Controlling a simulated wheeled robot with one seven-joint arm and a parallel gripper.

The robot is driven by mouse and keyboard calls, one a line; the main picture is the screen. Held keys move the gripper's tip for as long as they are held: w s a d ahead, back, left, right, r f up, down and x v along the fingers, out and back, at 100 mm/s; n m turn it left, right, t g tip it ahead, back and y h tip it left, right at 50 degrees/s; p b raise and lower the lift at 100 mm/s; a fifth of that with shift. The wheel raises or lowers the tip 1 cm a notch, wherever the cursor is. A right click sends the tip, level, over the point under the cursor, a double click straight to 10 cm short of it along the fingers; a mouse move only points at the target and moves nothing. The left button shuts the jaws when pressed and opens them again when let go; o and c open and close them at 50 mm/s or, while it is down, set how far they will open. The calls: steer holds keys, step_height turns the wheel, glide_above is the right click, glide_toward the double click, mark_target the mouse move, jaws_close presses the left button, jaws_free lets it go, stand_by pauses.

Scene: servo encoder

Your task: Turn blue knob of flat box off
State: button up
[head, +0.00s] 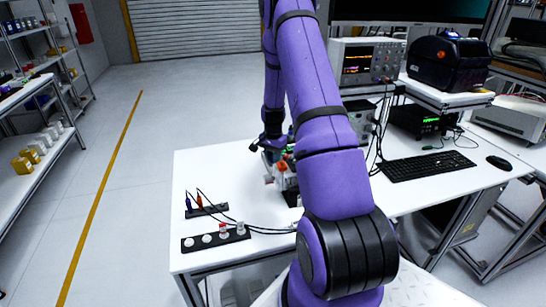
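My purple arm reaches over the white table (225,170). My gripper (262,149) is at the table's far side, small and partly hidden by the arm; whether its fingers are open or shut does not show. A flat black strip (216,209) lies on the table's left part, with a small blue piece (188,203) and an orange-red piece (199,200) standing on it. I cannot tell whether this blue piece is the knob. My gripper is apart from the strip, beyond it and to the right. No flat box with a blue knob shows clearly.
A second black strip (203,247) carries white and red round pieces nearer the front edge. Black cables run right from the strips. A red-and-white device (284,177) stands beside my arm. Keyboard (428,165), mouse (499,163) and oscilloscope (357,63) are at right. Floor at left is clear.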

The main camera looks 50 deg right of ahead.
steer(key=shift+n, duration=0.3)
steer(key=n, duration=0.5)
steer(key=shift+n, duration=0.4)
steer(key=n, duration=0.5)
steer(key=shift+n, duration=0.3)
steer(key=o, duration=0.9)
steer(key=shift+r, duration=0.15)
